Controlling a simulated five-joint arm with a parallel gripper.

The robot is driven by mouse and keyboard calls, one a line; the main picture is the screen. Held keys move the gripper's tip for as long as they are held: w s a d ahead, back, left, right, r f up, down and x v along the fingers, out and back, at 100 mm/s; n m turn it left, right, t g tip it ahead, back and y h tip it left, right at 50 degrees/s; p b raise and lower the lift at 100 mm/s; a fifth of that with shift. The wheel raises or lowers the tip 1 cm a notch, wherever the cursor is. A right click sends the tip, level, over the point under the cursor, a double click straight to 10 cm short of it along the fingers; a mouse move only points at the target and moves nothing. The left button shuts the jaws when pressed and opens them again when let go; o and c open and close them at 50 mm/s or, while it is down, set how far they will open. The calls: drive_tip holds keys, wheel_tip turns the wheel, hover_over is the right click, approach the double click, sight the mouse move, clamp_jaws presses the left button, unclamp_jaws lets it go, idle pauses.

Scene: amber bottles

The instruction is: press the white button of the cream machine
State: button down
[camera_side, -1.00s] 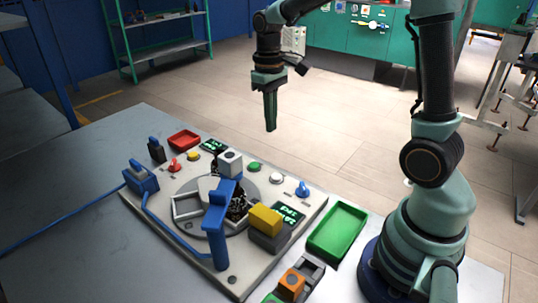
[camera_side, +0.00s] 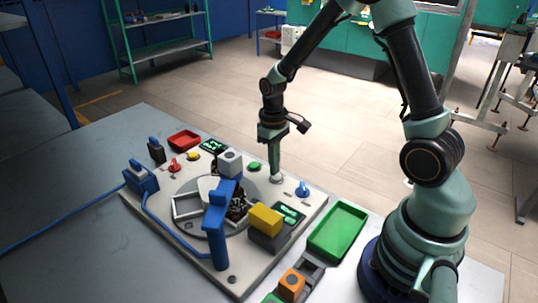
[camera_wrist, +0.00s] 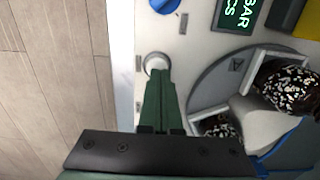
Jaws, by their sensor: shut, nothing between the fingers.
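The cream machine (camera_side: 170,198) is a flat panel on the grey table, with coloured buttons, levers and small displays on top. I cannot tell how far the button is pushed in.
A blue post (camera_side: 216,235) and a yellow block (camera_side: 265,219) stand on the panel, left of my gripper. A green tray (camera_side: 338,232) lies to the right, by an orange block (camera_side: 291,285). A red tray (camera_side: 184,140) is at the far left.

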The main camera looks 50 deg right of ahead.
sight(270, 179)
drive_tip(key=shift+f, duration=0.4)
drive_tip(key=shift+s+f, duration=0.2)
drive_tip(key=shift+f, duration=0.9)
drive_tip(key=shift+r, duration=0.1)
wheel_tip(270, 179, up, 15)
drive_tip(key=w, duration=0.1)
drive_tip(key=shift+w+a, duration=0.25)
drive_tip(key=shift+a, duration=0.05)
drive_tip(key=s+a+r+t, duration=0.6)
drive_tip(key=s+r, duration=0.1)
drive_tip(key=s, duration=0.3)
drive_tip(key=shift+r, duration=0.25)
